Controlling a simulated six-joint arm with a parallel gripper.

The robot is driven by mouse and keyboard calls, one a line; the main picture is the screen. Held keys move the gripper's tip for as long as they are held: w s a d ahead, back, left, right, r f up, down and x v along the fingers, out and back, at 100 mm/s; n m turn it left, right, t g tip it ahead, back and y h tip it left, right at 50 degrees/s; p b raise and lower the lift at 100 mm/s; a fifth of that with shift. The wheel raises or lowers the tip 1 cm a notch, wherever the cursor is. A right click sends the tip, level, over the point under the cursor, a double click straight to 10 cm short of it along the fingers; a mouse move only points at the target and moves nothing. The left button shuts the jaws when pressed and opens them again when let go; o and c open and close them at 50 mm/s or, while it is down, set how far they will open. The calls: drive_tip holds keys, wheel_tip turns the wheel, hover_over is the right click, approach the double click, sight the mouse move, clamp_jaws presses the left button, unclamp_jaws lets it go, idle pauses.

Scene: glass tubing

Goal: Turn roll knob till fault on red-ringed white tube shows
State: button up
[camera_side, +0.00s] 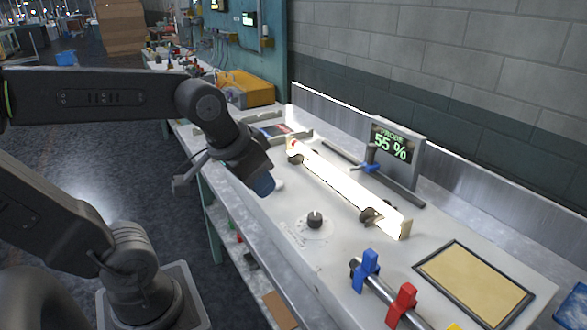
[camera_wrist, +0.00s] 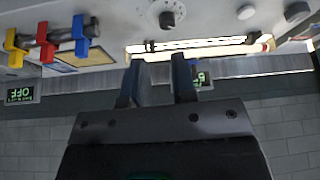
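The white tube (camera_side: 345,183) glows brightly and lies on dark rollers on the bench, with a reddish mark at its far end. In the wrist view, which is upside down, the tube (camera_wrist: 195,54) lies beyond my fingers, with a reddish mark near its right end. No fault can be made out in the glare. A dark round knob (camera_side: 315,220) sits on a pale dial in front of the tube; it also shows in the wrist view (camera_wrist: 167,19). My gripper (camera_side: 264,184) hangs above the bench, left of the knob and apart from it. Its fingers (camera_wrist: 158,72) are parted and empty.
A display (camera_side: 397,146) behind the tube reads "PROBE 55 %". A rod with blue (camera_side: 366,270) and red (camera_side: 402,301) handles stands at the front right, beside a framed tan pad (camera_side: 475,284). Another display (camera_wrist: 19,95) reads OFF. Bench around the knob is clear.

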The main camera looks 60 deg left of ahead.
drive_tip(key=o, duration=0.5)
drive_tip(key=w+a+n, duration=0.1)
drive_tip(key=w+a, duration=0.1)
drive_tip(key=a, duration=0.2)
drive_tip(key=w+a+n+y, duration=0.1)
drive_tip(key=w+a+n, duration=0.1)
drive_tip(key=a, duration=0.3)
drive_tip(key=w+a+n+g, duration=0.1)
drive_tip(key=w+a, duration=0.3)
drive_tip(key=a, duration=0.1)
drive_tip(key=shift+w+r+y, duration=0.25)
drive_tip(key=shift+r+y, duration=0.05)
drive_tip(key=shift+c, duration=0.2)
drive_tip(key=o, duration=0.4)
drive_tip(key=a+f+n, duration=0.1)
drive_tip(key=a+n, duration=0.1)
drive_tip(key=a, duration=0.5)
drive_tip(key=w+a+f+n+g+y, duration=0.1)
drive_tip(key=a, duration=0.6)
drive_tip(key=shift+w+a+f+n, duration=0.3)
drive_tip(key=shift+a+f+n, duration=0.05)
drive_tip(key=shift+a+n, duration=0.05)
drive_tip(key=x, duration=1.3)
drive_tip(key=shift+a+f, duration=0.15)
drive_tip(key=shift+f, duration=0.25)
drive_tip(key=c, duration=0.9)
